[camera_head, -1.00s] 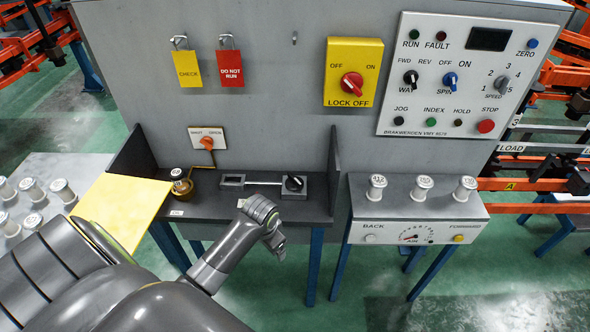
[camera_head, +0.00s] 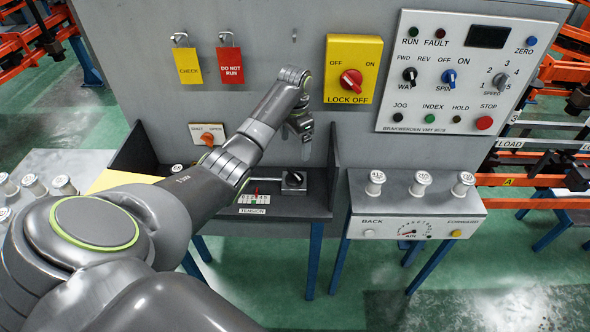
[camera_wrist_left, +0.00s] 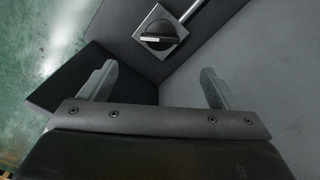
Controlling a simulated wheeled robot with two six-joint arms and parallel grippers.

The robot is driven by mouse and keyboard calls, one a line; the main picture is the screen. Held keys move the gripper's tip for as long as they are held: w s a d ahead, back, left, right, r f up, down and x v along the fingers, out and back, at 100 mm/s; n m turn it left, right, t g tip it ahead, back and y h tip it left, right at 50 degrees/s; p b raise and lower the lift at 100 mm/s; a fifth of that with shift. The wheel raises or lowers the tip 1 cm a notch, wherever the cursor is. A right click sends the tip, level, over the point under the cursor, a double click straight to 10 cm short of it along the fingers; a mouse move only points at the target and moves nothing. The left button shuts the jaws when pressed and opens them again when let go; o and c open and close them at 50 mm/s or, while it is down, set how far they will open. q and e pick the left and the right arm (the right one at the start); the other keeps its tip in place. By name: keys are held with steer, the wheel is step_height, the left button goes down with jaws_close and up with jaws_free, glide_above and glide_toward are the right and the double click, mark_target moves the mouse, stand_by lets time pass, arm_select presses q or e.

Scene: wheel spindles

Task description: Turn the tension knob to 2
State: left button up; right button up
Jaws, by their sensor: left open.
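The black tension knob (camera_head: 293,180) sits on a grey metal block at the right end of the dark bench shelf. It also shows in the left wrist view (camera_wrist_left: 158,40), its raised bar lying nearly level across the picture. My left gripper (camera_head: 306,148) is above and behind the knob, near the grey panel. In the left wrist view the open, empty fingers (camera_wrist_left: 158,70) are apart, with the knob beyond them.
The grey panel (camera_head: 270,120) rises close behind my left gripper. The shelf's dark right side wall (camera_head: 334,165) stands near it. A yellow lock-off switch (camera_head: 353,70) is above right. A side stand with white spindles (camera_head: 375,183) is to the right. My forearm hides the shelf's left part.

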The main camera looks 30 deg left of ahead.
mark_target(295, 173)
arm_select(q)
step_height(295, 173, down, 10)
steer(key=shift+f, duration=0.9)
arm_select(e)
steer(key=shift+s+d+r, duration=0.15)
steer(key=shift+s+d, duration=0.1)
steer(key=shift+d, duration=0.15)
arm_select(q)
steer(key=c, duration=1)
arm_select(e)
steer(key=shift+a, duration=0.2)
arm_select(q)
steer(key=shift+w+r+n+p, duration=0.1)
steer(key=shift+n+p, duration=0.2)
arm_select(e)
steer(key=shift+r, duration=0.2)
